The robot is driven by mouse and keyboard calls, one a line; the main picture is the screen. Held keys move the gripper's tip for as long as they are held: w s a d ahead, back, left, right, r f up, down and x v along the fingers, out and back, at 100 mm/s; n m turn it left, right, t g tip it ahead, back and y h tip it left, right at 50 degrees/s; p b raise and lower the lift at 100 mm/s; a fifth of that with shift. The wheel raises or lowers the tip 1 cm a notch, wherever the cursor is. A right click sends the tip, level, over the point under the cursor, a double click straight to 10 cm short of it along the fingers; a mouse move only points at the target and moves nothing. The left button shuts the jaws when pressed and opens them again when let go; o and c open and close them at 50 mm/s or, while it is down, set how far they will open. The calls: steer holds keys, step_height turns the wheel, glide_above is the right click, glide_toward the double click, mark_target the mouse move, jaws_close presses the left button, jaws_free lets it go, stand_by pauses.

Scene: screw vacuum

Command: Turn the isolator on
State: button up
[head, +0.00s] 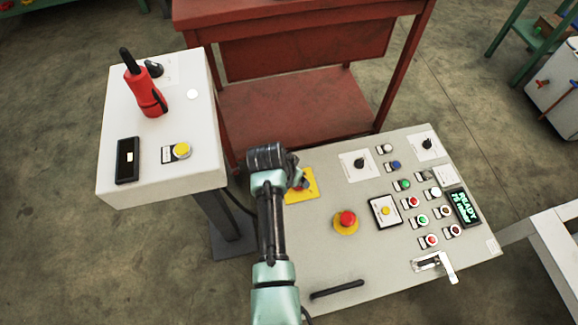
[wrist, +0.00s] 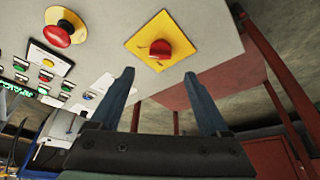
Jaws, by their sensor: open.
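The isolator is a red rotary knob (wrist: 159,49) on a square yellow plate (wrist: 148,32) on the grey control panel. In the head view, my gripper partly hides the knob, and the yellow plate (head: 310,190) shows beside it. My gripper (wrist: 158,76) is open and empty. In the wrist view its two dark fingers are apart, with the knob just beyond and roughly between their tips. I see no contact with the knob. In the head view my gripper (head: 270,157) is over the panel's left edge.
A red mushroom button on a yellow base (head: 346,221) is right of the isolator. Several small buttons, black dials and a green display (head: 462,208) fill the panel's right part. A white box (head: 120,90) with a red handle (head: 147,95) stands left. A red table (head: 290,115) is behind.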

steer(key=shift+p+v, duration=0.6)
steer(key=shift+v, duration=1.75)
